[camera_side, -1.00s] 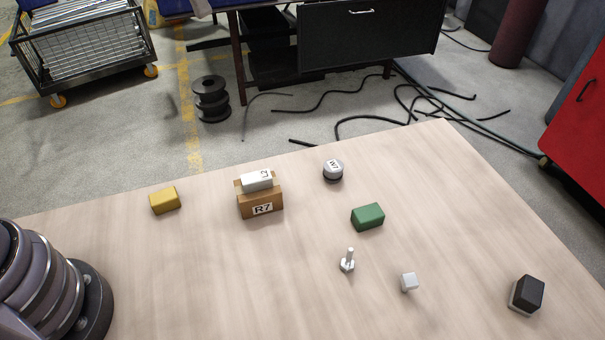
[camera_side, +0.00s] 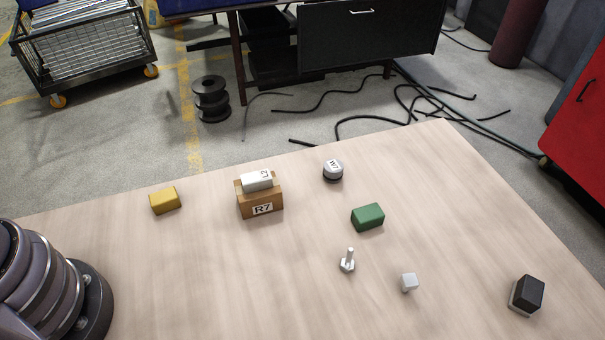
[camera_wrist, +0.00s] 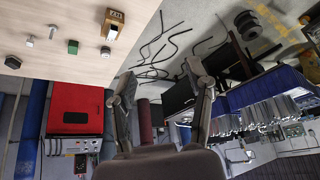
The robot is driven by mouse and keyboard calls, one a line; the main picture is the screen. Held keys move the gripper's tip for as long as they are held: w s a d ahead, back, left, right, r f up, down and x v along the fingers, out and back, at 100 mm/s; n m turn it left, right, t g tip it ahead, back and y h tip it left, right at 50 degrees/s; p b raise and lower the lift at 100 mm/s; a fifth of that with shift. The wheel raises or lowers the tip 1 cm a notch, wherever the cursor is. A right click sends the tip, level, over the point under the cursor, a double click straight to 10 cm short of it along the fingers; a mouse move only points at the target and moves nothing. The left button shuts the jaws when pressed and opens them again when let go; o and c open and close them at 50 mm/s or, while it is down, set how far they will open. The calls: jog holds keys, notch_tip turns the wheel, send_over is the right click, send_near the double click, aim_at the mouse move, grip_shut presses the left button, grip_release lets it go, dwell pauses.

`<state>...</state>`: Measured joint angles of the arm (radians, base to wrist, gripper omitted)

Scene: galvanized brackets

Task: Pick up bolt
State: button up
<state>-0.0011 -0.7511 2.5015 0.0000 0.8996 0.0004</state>
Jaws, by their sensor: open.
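The bolt (camera_side: 347,262) is silver and stands upright on the wooden table, its wide head down and its shank up, in the side view. It also shows small at the upper left of the wrist view (camera_wrist: 53,31). My gripper (camera_wrist: 162,85) shows only in the wrist view, its two fingers wide apart with nothing between them. It points away from the table objects, toward the room, well apart from the bolt. The side view shows only my arm's base at the lower left.
Near the bolt are a small grey cube (camera_side: 409,282) and a green block (camera_side: 368,216). A round W7 piece (camera_side: 333,171), a brown R7 box (camera_side: 261,203) with a white L2 block (camera_side: 257,181) on top, a yellow block (camera_side: 165,200) and a black block (camera_side: 527,294) stand farther off.

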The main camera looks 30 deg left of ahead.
aim_at(351, 250)
jog(key=shift+c, duration=0.2)
jog(key=w+d+f+m+t+h, duration=0.1)
jog(key=w+d+f+m, duration=0.15)
jog(key=w, duration=0.55)
jog(key=w+d+f+m+t, duration=0.1)
jog(key=w+d+f+m, duration=0.2)
jog(key=w, duration=0.5)
jog(key=w+d+f+m+h, duration=0.25)
jog(key=w+d+f, duration=0.35)
jog(key=d+f, duration=0.3)
jog(key=s+d+f+m+g+h, duration=0.1)
jog(key=s+d+f+m+h, duration=0.1)
jog(key=s+d+f+h, duration=0.45)
jog(key=s+d+f+m+h, duration=0.2)
jog(key=s+d+f, duration=0.1)
jog(key=d+f, duration=0.75)
jog(key=x, duration=0.8)
jog(key=shift+w+a+f, duration=0.2)
jog(key=shift+f, duration=0.05)
jog(key=shift+f+x, duration=0.15)
jog(key=shift+x, duration=1.2)
jog(key=shift+f+x, duration=0.15)
jog(key=shift+x, duration=1.2)
jog(key=shift+s+a, duration=0.1)
jog(key=shift+a, duration=0.05)
grip_shut()
